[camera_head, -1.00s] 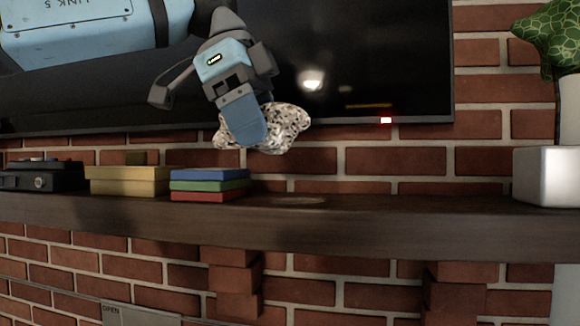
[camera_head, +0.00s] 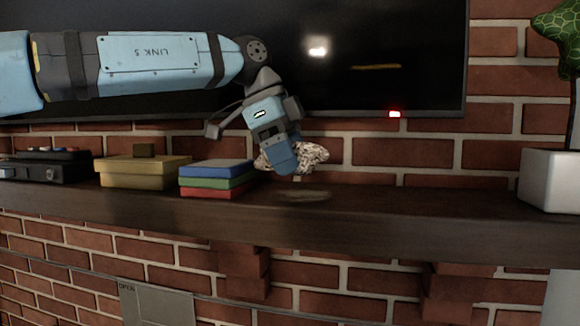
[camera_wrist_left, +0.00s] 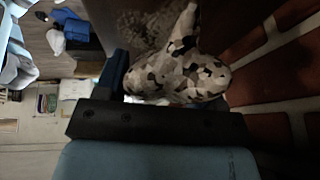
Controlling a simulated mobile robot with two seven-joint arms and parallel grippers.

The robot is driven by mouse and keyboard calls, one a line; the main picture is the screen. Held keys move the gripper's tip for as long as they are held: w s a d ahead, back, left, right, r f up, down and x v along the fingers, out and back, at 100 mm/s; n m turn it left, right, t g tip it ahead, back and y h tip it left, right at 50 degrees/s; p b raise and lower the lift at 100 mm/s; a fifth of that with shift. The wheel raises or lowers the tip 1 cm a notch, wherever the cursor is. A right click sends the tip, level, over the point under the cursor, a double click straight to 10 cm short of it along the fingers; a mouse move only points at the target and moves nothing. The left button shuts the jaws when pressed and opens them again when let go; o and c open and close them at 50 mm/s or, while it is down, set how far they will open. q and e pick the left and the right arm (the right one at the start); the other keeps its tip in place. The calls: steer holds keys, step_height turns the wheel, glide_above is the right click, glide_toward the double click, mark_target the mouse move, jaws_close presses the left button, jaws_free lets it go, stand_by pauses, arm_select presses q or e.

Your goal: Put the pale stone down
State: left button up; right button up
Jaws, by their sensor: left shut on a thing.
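The stone is just right of the stacked boxes and seems to be a little above the shelf; any contact is hard to judge. One finger hides its left part. In the left wrist view, the stone (camera_wrist_left: 180,78) shows a patchy pattern beyond the gripper. My right gripper is not in view.
Blue, green and red stacked boxes (camera_head: 215,181) stand close left of the stone, then a yellow box (camera_head: 140,172) and a black device (camera_head: 50,168). A white planter (camera_head: 552,180) stands far right. A dark screen (camera_head: 390,70) hangs behind. The shelf between boxes and planter is clear.

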arm_select(q)
steer(key=shift+f, duration=0.65)
steer(key=shift+w+d+f+p, duration=0.1)
steer(key=shift+f+p, duration=0.25)
steer(key=shift+p, duration=0.25)
steer(key=shift+w+f, duration=0.2)
steer(key=shift+f, duration=0.2)
steer(key=shift+s+f, duration=0.1)
steer(key=o, duration=1.1)
steer(key=shift+o, duration=0.9)
